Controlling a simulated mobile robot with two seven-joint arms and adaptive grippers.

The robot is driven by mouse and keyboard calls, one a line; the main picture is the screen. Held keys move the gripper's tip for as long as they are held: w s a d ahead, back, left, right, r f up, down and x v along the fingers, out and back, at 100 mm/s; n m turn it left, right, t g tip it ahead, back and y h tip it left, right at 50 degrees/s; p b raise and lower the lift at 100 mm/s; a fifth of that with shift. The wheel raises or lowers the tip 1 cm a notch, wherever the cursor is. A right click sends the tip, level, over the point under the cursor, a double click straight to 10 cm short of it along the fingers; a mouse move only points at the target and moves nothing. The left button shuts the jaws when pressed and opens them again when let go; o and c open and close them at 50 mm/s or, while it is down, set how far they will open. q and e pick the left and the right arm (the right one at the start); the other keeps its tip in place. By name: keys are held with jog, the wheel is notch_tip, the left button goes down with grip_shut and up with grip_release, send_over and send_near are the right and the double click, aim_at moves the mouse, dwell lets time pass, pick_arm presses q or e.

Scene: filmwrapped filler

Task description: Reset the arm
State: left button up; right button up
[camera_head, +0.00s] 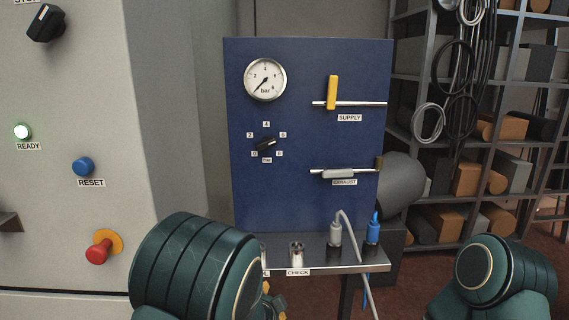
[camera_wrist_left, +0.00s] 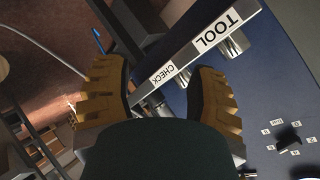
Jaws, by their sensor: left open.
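My left gripper (camera_wrist_left: 160,82) is open in the left wrist view, with its two yellow toothed fingers apart. The metal shelf edge with the TOOL and CHECK labels (camera_wrist_left: 190,50) crosses beyond the fingers, and nothing is clearly held between them. In the head view my green left arm (camera_head: 192,268) covers the bottom centre-left and hides most of this gripper; only small yellow bits show beside the shelf. My right arm (camera_head: 490,275) shows at the bottom right, but its gripper is out of view.
A blue panel carries a pressure gauge (camera_head: 265,79), a black dial (camera_head: 265,145), a yellow supply handle (camera_head: 332,92) and a grey exhaust handle (camera_head: 338,173). The shelf (camera_head: 330,268) holds grey and blue connectors. A cabinet with a RESET button (camera_head: 83,167) stands left, racks right.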

pick_arm(q)
jog(key=s+a+f+n+g, duration=0.35)
jog(key=s+a+f, duration=0.2)
jog(key=f, duration=0.35)
jog(key=s+f+n+g+h, duration=0.1)
jog(key=s+f+n+g, duration=0.2)
jog(key=s, duration=0.7)
jog(key=s+f+n+g+h, duration=0.1)
jog(key=s+f+n+g, duration=0.2)
jog(key=s+f+n, duration=0.2)
jog(key=s+n, duration=0.3)
jog(key=s, duration=0.3)
jog(key=shift+s+a, duration=0.15)
jog(key=shift+a, duration=0.2)
jog(key=shift+o, duration=0.2)
jog(key=shift+f, duration=0.1)
